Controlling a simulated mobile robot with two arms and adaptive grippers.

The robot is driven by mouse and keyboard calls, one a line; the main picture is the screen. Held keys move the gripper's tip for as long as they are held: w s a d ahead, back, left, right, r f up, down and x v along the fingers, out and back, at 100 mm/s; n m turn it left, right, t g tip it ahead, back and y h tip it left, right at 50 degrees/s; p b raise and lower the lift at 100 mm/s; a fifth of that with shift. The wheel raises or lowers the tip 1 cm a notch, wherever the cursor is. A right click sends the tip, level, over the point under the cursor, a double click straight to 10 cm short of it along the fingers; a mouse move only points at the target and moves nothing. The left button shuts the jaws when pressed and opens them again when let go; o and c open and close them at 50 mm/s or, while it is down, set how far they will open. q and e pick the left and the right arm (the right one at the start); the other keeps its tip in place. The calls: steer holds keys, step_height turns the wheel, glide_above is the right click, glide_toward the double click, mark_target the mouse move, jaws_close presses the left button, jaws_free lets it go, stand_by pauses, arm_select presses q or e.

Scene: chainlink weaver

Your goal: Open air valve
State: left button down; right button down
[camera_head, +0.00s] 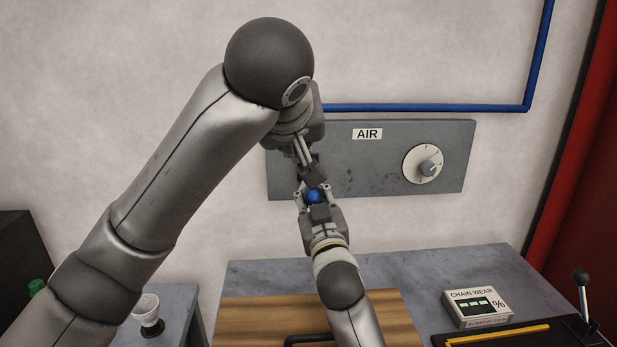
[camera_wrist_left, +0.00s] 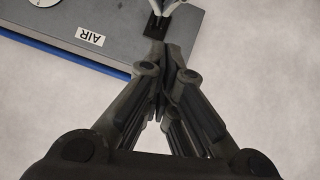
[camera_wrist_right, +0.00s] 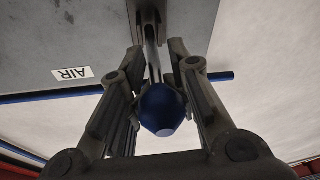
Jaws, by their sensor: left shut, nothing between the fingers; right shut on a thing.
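The air valve's blue ball knob (camera_head: 315,196) sits in front of the grey panel marked AIR (camera_head: 367,180). In the right wrist view the blue knob (camera_wrist_right: 162,108) is on a metal rod running up toward the panel (camera_wrist_right: 200,30). My right gripper (camera_head: 318,203) comes from below and is shut on the blue knob, its fingers on both sides. My left gripper (camera_head: 314,174) is shut and empty just above the knob, close to the right gripper. In the left wrist view its fingers (camera_wrist_left: 157,48) meet. The valve's base is largely hidden behind my grippers.
A white dial (camera_head: 424,164) is on the panel's right side. A blue pipe (camera_head: 430,107) runs above the panel and up the wall.

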arm_select(q)
steer(key=s, duration=0.1)
arm_select(e)
steer(key=shift+f, duration=0.15)
arm_select(q)
glide_above(308, 198)
step_height(308, 198, down, 8)
arm_select(e)
steer(key=shift+d, duration=0.1)
arm_select(q)
steer(key=shift+f, duration=0.7)
